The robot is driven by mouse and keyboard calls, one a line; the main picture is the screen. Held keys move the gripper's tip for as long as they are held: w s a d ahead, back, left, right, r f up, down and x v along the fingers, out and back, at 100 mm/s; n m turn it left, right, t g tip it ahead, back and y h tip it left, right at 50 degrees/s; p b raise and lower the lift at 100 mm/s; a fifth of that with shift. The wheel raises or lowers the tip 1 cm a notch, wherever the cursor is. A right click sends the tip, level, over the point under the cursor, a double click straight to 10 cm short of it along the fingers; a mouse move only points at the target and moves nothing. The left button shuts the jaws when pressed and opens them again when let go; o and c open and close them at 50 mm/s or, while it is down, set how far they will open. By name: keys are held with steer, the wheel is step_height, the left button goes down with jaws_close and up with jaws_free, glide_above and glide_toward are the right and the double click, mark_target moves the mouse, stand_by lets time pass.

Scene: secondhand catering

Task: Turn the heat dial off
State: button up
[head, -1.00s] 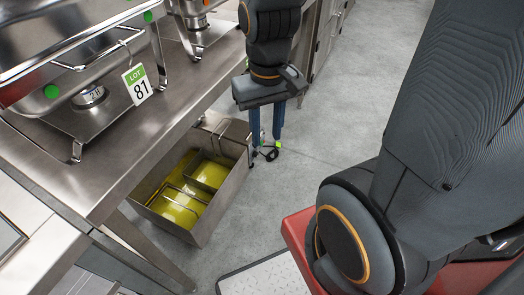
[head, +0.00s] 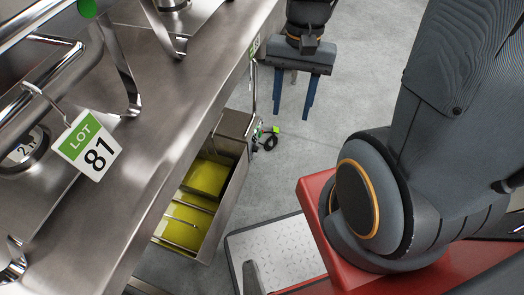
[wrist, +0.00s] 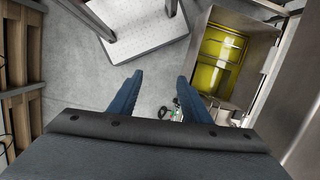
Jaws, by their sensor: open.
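The fryer (head: 239,172), a steel tank of yellow oil with a control box (head: 235,124) at its far end, stands low beside the steel table. Small red and green parts (head: 258,130) show at the box's right side, but I cannot make out the heat dial itself. The fryer also shows at the upper right of the wrist view (wrist: 258,75). My gripper (head: 293,113) is open and empty, its blue fingers pointing down, to the right of the control box and apart from it. In the wrist view my gripper (wrist: 160,76) has only floor between its fingertips.
The steel table (head: 165,130) runs along the left, its edge partly over the fryer. A black cable or plug (head: 269,141) is by the control box. Grey floor (head: 365,70) is clear right of my gripper.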

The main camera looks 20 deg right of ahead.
step_height(320, 180, down, 15)
steer(key=w+m+g+y+b, duration=0.15)
steer(key=m+y+b, duration=0.25)
steer(key=m+b, duration=0.65)
steer(key=n+t+y+b, duration=0.9)
steer(key=n+t+b, duration=0.5)
steer(key=n+b, duration=1.5)
glide_toward(256, 149)
steer(key=w+a+f+m+b, duration=0.1)
steer(key=w+a+b, duration=0.3)
steer(key=w+a, duration=0.1)
steer(key=shift+a, duration=0.25)
steer(key=shift+f+m, duration=0.15)
steer(key=shift+m, duration=0.1)
steer(key=c, duration=1)
steer(key=shift+c, duration=0.2)
